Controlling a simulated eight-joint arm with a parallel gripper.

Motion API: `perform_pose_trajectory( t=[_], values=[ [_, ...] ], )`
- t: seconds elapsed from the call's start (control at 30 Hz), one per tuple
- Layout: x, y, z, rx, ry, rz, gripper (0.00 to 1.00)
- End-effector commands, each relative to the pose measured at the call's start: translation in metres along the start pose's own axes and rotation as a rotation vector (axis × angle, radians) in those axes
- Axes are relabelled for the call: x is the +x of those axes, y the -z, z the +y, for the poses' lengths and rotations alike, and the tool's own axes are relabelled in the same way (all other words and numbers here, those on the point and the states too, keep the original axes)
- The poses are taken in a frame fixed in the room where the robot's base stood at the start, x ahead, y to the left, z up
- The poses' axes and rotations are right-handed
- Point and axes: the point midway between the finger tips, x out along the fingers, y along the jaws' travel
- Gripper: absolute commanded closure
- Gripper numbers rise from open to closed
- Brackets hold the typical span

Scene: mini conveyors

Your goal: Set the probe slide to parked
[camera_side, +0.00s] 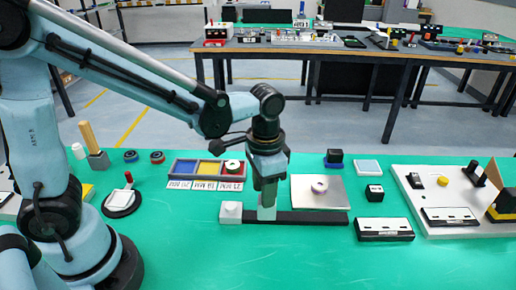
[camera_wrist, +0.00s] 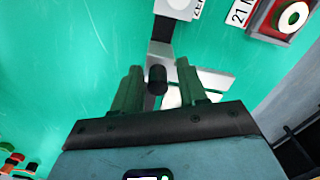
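The probe slide is a long dark rail (camera_side: 310,217) on the green table, with a white block (camera_side: 231,211) at its left end. In the wrist view the white block (camera_wrist: 178,7) is at the top, with partly cut-off lettering. A dark upright knob (camera_wrist: 156,79) stands on a grey part of the slide. My gripper (camera_side: 267,212) points down over the rail, just right of the white block. In the wrist view my gripper (camera_wrist: 158,75) is open, with the knob between its fingers and gaps on both sides. The side view hides the knob.
A metal plate (camera_side: 332,191) with a pale round piece lies behind the rail. A tray with coloured compartments (camera_side: 195,169) stands behind left. A black-and-white block (camera_side: 384,230) and a white panel (camera_side: 445,222) are at right. The front table is clear.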

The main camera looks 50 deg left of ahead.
Motion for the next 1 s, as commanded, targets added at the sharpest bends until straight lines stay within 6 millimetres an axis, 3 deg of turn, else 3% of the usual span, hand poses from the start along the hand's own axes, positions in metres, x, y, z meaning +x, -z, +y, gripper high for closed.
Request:
perform_pose_trajectory(
  t=[0.47,1.0],
  values=[
    [-0.009,0.002,0.002,0.003,-0.004,0.006,0.53],
    [-0.091,0.001,0.001,0.002,-0.003,0.004,0.53]
  ],
)
